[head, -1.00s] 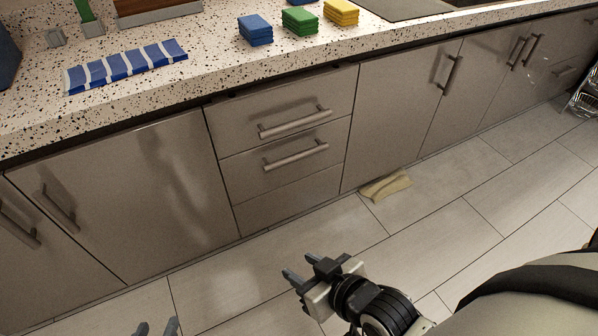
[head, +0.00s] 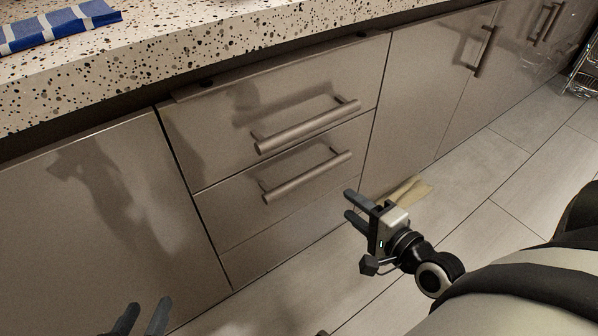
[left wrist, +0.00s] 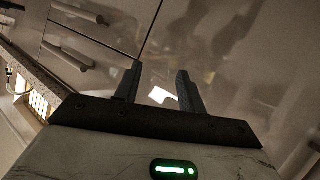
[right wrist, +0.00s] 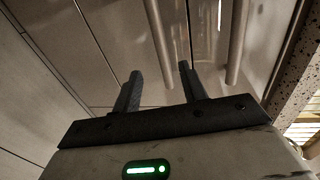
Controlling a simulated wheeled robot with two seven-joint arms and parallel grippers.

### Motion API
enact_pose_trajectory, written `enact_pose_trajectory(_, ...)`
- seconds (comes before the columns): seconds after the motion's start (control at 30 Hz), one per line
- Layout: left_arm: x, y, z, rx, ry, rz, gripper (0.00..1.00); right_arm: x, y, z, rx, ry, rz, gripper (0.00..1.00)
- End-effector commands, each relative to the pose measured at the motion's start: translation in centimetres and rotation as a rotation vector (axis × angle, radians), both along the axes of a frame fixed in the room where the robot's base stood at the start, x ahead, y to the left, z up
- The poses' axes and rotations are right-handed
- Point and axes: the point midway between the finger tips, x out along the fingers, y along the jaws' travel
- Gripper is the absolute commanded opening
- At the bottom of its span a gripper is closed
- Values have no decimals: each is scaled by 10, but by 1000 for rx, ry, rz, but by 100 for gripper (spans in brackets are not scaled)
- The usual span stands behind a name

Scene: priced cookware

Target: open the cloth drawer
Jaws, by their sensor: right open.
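A grey drawer stack has an upper drawer (head: 220,130) and a lower drawer (head: 225,203), both seemingly closed; I cannot tell which is the cloth drawer. The upper bar handle (head: 308,126) and lower bar handle (head: 308,177) run across their fronts. My right gripper (head: 348,204) is open and empty, just right of the lower handle's end in the head view. In the right wrist view, two bar handles (right wrist: 158,40) (right wrist: 237,40) lie beyond its fingers. My left gripper (head: 149,303) is open and empty at the bottom left, before a cabinet door; most of it is cut off.
A speckled counter (head: 200,45) overhangs the drawers, with a blue striped cloth (head: 60,27) on it. Cabinet doors flank the drawers. A yellowish cloth (head: 412,190) lies on the tiled floor (head: 490,180), partly behind my right gripper.

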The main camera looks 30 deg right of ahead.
Motion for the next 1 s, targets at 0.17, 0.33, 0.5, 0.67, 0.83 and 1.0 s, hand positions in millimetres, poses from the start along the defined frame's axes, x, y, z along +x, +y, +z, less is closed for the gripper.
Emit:
enact_pose_trajectory(0.17,-1,-1,2,-11,-23,-3,40,30,2,-5,3,-6,-3,42)
enact_pose_trajectory(0.33,-1,-3,7,-29,-59,-5,40,67,6,-13,1,-5,-1,42)
enact_pose_trajectory(0.5,-2,-5,13,-53,-96,-7,40,103,9,-20,0,-3,1,42)
enact_pose_trajectory(0.67,-1,-8,13,-92,-97,-6,40,129,11,-26,-2,-2,1,42)
enact_pose_trajectory(0.83,0,-9,14,-118,-97,-7,40,145,12,-29,-3,1,2,42)
enact_pose_trajectory(1.0,1,-10,21,-134,-110,-7,40,149,13,-29,-3,2,3,42)
